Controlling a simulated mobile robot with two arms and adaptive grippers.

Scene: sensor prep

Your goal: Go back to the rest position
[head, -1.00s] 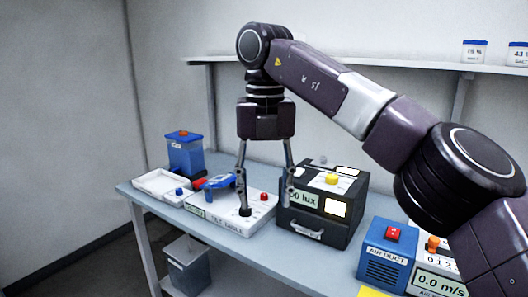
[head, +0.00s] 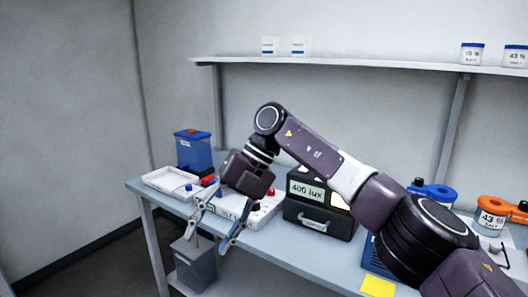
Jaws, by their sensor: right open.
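My right arm comes in from the lower right of the head view. Its gripper (head: 216,238) is open and empty, pointing down at the front edge of the bench (head: 282,250), in front of the white tilt table box (head: 262,216). My left gripper is not in view.
A blue container (head: 193,152) with a red top and a white tray (head: 165,182) stand at the bench's left end. A grey bin (head: 195,266) sits below. A wall shelf (head: 340,63) holds several small jars. A yellow note (head: 378,286) lies at the front edge.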

